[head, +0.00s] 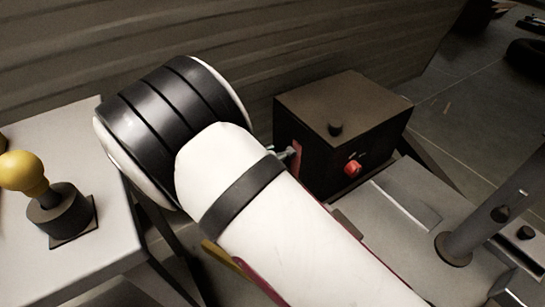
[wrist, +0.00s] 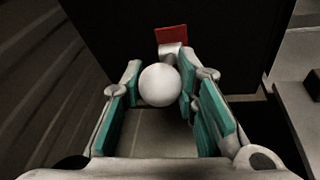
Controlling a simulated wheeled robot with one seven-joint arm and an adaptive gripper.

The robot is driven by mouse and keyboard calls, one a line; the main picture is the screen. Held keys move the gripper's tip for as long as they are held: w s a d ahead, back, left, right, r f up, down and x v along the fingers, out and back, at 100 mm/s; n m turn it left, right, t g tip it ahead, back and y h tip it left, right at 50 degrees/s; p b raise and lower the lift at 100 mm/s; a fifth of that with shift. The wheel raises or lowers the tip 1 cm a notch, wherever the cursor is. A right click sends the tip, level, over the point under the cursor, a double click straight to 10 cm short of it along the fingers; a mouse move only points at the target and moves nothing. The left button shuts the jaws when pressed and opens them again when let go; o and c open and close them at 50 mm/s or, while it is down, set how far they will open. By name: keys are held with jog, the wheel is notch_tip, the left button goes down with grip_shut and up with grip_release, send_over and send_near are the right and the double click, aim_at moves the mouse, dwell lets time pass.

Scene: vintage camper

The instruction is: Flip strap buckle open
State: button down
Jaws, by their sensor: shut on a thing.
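A white round knob (wrist: 160,85) sits between the fingertips of my gripper (wrist: 160,78) in the wrist view. My gripper is shut on it, with the teal finger pads on either side. Just beyond it are a pale block (wrist: 170,49) and a red plate (wrist: 171,34) against a dark face. In the head view, a narrow red piece (head: 297,157) shows on the left side of a dark box (head: 344,120). My arm hides the knob and most of my gripper there. No strap can be clearly made out.
A yellow-knobbed lever (head: 22,172) stands on a pale table (head: 95,235) at the left. A grey post (head: 490,212) rises at the right. A ribbed wall (head: 215,30) runs behind.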

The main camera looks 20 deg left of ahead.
jog(key=shift+f, duration=0.2)
dwell(0.4)
jog(key=c, duration=1.2)
grip_release()
jog(key=shift+r, duration=0.1)
notch_tip(320, 180, up, 10)
jog(key=shift+f, duration=0.1)
